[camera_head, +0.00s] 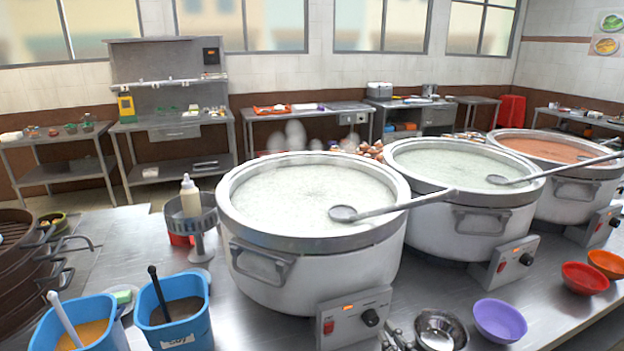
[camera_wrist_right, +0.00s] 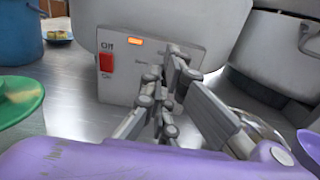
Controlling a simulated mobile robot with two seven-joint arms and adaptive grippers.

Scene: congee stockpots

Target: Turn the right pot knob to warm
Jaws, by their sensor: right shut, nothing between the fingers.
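Three large white pots of liquid stand in a row: a near pot (camera_head: 310,262), a middle pot (camera_head: 450,225) and a far right pot (camera_head: 575,200). Each has a control box with a dark knob: near knob (camera_head: 371,317), middle knob (camera_head: 526,259), far right knob (camera_head: 614,222). My right gripper (camera_head: 392,335) is at the lower edge of the head view, close to the near pot's box. In the wrist view the right gripper (camera_wrist_right: 172,68) is shut and empty in front of that box (camera_wrist_right: 118,66), hiding its knob. The knob setting cannot be read. My left gripper is not in view.
A ladle (camera_head: 390,206) lies across the near pot's rim. A metal bowl (camera_head: 440,332) and a purple bowl (camera_head: 499,320) stand right of my gripper. Red (camera_head: 585,278) and orange bowls (camera_head: 607,264) lie farther right. Blue buckets (camera_head: 172,325) stand at left.

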